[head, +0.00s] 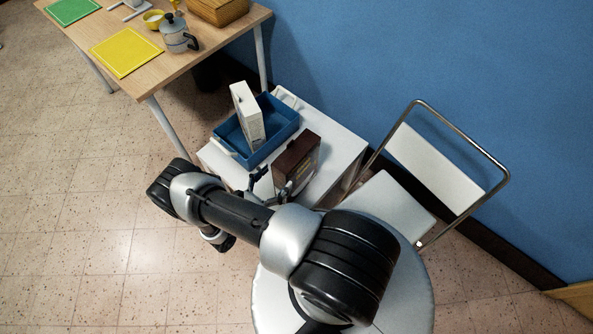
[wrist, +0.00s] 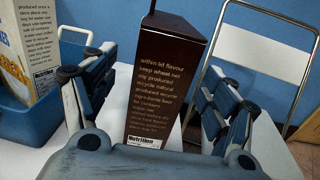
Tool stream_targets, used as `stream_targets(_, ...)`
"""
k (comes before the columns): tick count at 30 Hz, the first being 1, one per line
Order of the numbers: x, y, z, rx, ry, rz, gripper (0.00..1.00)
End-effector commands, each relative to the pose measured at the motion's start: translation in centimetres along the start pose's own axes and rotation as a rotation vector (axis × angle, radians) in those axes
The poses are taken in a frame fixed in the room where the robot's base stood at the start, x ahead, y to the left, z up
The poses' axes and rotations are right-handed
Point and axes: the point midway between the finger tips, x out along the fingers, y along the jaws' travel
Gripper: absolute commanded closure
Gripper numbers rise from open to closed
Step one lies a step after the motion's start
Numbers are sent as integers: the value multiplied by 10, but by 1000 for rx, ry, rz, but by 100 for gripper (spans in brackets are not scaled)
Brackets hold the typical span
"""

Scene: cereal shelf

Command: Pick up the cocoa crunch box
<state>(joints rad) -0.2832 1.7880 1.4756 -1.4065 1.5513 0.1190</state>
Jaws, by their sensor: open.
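A dark brown box (head: 298,158), which looks like the cocoa crunch box, stands upright on the white shelf top (head: 341,143), to the right of a blue tray. In the wrist view the brown box (wrist: 165,85) shows its narrow side with small print, between the two fingers of my gripper (wrist: 158,100). The gripper is open, with one finger on each side of the box and a visible gap on the right. In the head view my gripper (head: 270,187) is at the near side of the box, partly hidden by my arm. I cannot tell whether the fingers touch it.
A white cereal box (head: 247,115) stands in the blue tray (head: 276,134). A folding chair (head: 440,165) is at the right. A wooden table (head: 160,82) with a moka pot (head: 177,35) and mats is at the back left.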

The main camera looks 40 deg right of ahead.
Motion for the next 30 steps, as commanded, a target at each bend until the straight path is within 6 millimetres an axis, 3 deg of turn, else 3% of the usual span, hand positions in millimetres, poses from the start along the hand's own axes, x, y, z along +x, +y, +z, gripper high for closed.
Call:
stream_targets(3,21,-1,-1,2,0,-4,22)
stream_targets(11,40,-1,-1,1,1,-2,22)
stream_targets(19,79,-4,-4,2,0,-4,22)
stream_targets(30,86,-3,-3,1,0,1,24)
